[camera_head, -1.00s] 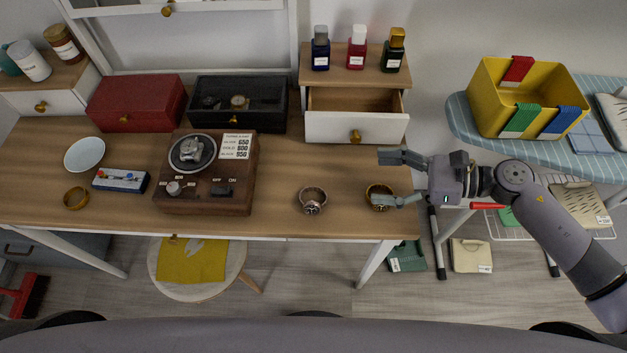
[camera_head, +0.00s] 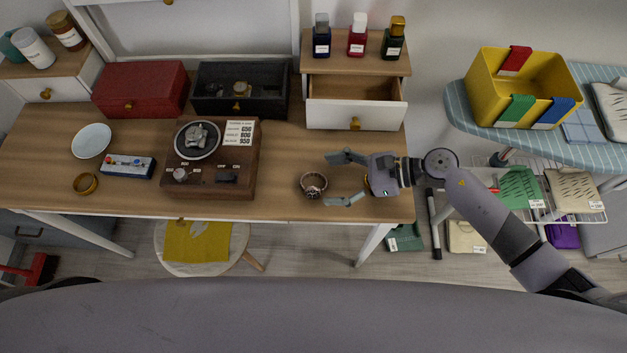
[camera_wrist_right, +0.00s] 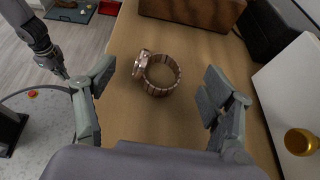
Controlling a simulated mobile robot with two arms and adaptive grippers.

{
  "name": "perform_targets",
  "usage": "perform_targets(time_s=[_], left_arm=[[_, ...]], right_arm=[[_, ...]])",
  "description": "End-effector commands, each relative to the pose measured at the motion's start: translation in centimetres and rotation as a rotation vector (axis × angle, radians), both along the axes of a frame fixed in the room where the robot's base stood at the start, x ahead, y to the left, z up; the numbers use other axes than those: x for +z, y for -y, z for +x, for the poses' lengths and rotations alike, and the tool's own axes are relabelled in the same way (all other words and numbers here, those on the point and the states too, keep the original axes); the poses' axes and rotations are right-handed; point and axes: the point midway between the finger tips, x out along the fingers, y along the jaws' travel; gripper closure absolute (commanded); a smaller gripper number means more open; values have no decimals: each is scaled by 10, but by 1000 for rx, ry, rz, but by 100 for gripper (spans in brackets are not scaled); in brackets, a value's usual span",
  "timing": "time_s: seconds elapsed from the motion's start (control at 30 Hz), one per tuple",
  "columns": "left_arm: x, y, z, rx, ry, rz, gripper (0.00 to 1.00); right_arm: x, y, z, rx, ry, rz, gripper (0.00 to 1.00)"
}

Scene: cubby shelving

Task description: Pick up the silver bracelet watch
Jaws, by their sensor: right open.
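A bracelet watch (camera_head: 313,184) with a metal link band lies on the table near its front edge. In the right wrist view the watch (camera_wrist_right: 158,74) looks rose-brown, its band a closed loop. My right gripper (camera_head: 347,179) is open and empty just right of it. The wrist view shows the two fingers (camera_wrist_right: 157,100) apart, with the watch ahead between them, untouched. A silver item (camera_head: 200,134), perhaps another watch, sits on the round plate of the wooden device (camera_head: 210,190). Part of what seems my left arm (camera_wrist_right: 42,42) shows in the wrist view; its fingers are unclear.
Behind are an open drawer (camera_head: 355,116) and a black display box (camera_head: 241,106) with watches. The table between device and watch is clear.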

Motion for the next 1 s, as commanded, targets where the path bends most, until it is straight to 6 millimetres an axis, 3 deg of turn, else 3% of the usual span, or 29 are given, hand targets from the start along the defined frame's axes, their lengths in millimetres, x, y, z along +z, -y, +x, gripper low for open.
perform_targets(time_s=[0.33, 0.67, 1.0], left_arm=[[20, 0, 3, 0, 6, -1, 100], [20, 0, 3, 0, 5, -1, 100], [20, 0, 3, 0, 4, -1, 100]], right_arm=[[-14, -41, 4, 0, -1, 3, 24], [-19, -47, 4, 0, -1, 1, 24], [-19, -47, 4, 0, -1, 1, 47]])
